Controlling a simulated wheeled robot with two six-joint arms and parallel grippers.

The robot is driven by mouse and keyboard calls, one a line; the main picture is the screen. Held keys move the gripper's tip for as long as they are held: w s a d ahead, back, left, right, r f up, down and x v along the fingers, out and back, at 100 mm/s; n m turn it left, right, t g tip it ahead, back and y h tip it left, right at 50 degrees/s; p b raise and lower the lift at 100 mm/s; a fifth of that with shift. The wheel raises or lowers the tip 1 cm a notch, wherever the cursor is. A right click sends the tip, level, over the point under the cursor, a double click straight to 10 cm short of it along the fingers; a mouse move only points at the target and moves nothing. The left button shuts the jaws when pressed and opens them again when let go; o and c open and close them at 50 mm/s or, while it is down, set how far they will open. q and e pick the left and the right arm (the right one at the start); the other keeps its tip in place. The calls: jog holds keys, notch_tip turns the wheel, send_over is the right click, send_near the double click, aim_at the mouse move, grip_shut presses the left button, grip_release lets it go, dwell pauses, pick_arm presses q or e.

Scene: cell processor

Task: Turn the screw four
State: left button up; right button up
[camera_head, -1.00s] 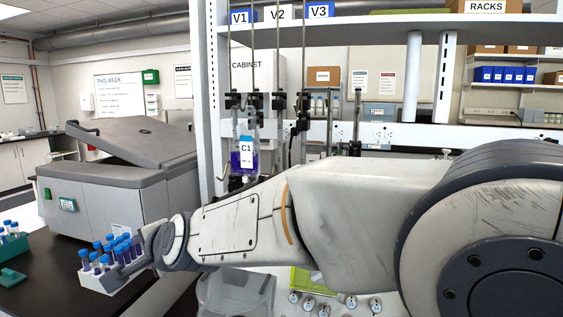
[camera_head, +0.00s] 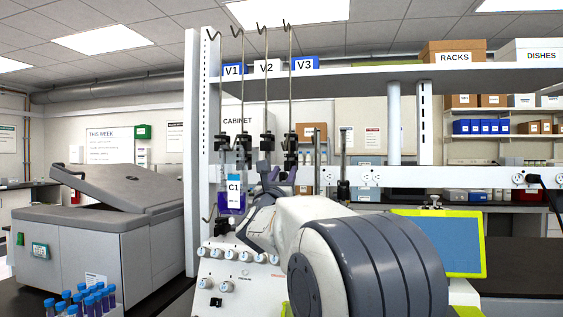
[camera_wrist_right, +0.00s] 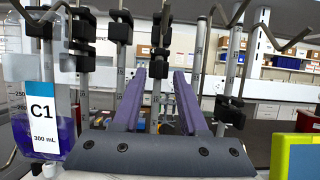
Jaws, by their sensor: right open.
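My right gripper (camera_head: 278,180) is raised before the poles of the stand, left of the picture's middle. In the right wrist view its two purple fingers (camera_wrist_right: 159,76) are apart, with nothing held between them. Poles and black clamps (camera_wrist_right: 159,55) stand beyond the fingertips; I cannot tell any contact. A row of white knobs (camera_head: 230,255) sits on the white machine (camera_head: 240,275) below the gripper. No number four is readable, so I cannot tell which part is screw four. My left gripper is not in view.
A bag labelled C1 (camera_head: 235,199) with purple liquid hangs left of my gripper; it is close in the wrist view (camera_wrist_right: 42,122). A green-framed screen (camera_head: 450,245) stands right. Blue-capped tubes (camera_head: 88,300) and a grey lidded machine (camera_head: 95,245) are at left. A shelf (camera_head: 350,76) runs above.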

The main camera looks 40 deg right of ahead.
aim_at(287, 165)
jog(key=shift+p+x, duration=0.65)
jog(key=shift+x, duration=1.3)
grip_shut()
jog(key=shift+f, duration=0.1)
